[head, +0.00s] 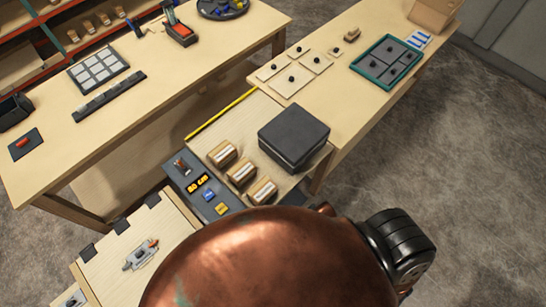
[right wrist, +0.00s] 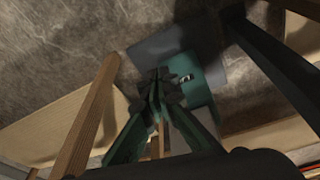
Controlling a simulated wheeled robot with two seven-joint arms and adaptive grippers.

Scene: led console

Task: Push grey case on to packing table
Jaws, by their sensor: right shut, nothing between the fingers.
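The grey case (head: 293,136), a dark box with rounded corners, lies flat in the head view. It is on a pale wooden platform (head: 240,126), at its right side, close to the right-hand table (head: 350,104). No label shows which table is the packing table. My right gripper (right wrist: 157,78) is shut and empty in the right wrist view, pointing down towards the floor. The case is not recognisable there. The right gripper does not show in the head view, where a copper-coloured arm part of mine covers the bottom middle. My left gripper is in neither view.
Several small wooden blocks (head: 242,173) stand left of the case. A teal tray (head: 387,61) and white cards are on the right-hand table. A long table (head: 150,110) stands left. In the wrist view a wooden leg (right wrist: 92,115) is near the gripper.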

